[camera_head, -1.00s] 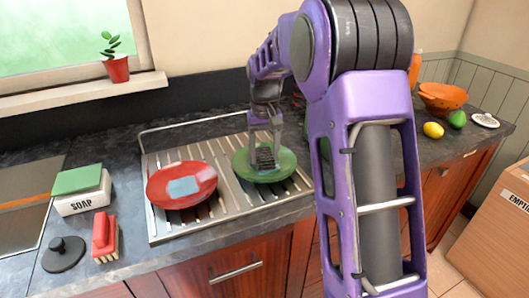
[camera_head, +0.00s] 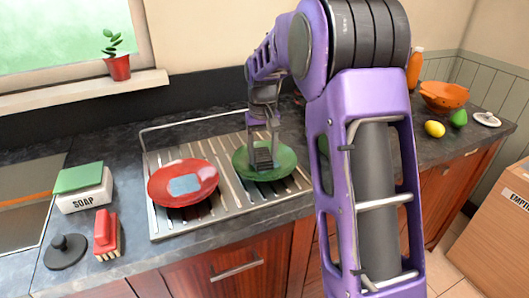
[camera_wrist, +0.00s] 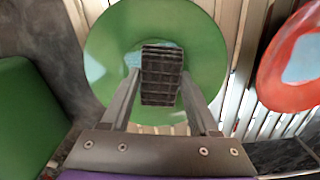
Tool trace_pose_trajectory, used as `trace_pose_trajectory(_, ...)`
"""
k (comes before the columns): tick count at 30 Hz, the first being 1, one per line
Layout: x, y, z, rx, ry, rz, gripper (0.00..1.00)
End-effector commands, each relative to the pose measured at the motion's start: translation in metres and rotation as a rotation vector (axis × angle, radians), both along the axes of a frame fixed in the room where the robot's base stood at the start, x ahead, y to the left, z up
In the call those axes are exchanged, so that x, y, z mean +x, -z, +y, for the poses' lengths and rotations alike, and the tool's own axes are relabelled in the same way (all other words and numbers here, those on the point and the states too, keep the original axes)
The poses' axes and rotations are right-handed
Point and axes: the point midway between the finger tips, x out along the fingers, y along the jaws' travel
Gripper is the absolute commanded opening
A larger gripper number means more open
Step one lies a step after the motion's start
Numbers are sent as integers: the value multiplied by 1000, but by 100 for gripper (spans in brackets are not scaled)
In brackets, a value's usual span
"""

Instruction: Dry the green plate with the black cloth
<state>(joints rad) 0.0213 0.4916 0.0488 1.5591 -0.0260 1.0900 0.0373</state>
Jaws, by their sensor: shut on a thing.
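The green plate (camera_head: 284,160) lies on the right part of the metal drying rack in the head view, and it fills the middle of the wrist view (camera_wrist: 205,45). The black cloth (camera_head: 263,157) is a small dark checked block on the plate's middle; in the wrist view the cloth (camera_wrist: 162,75) covers part of a pale blue patch on the plate. My gripper (camera_head: 262,143) points down over the plate, shut on the cloth, with a finger on each side of it. The cloth looks to be touching the plate.
A red plate (camera_head: 165,190) with a pale blue patch lies left on the rack (camera_head: 225,225). A soap box with a green sponge (camera_head: 85,188), a red brush (camera_head: 106,232) and a black stopper (camera_head: 65,252) stand further left. A colander (camera_head: 443,97) and fruit are at the right.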

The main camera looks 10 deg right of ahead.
Motion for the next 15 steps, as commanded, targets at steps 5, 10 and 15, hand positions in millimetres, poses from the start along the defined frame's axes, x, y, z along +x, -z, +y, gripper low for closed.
trace_pose_trajectory(5,0,1,-9,0,2,1,17)
trace_pose_trajectory(10,0,1,-15,0,2,1,17)
trace_pose_trajectory(15,0,2,-12,0,0,1,17)
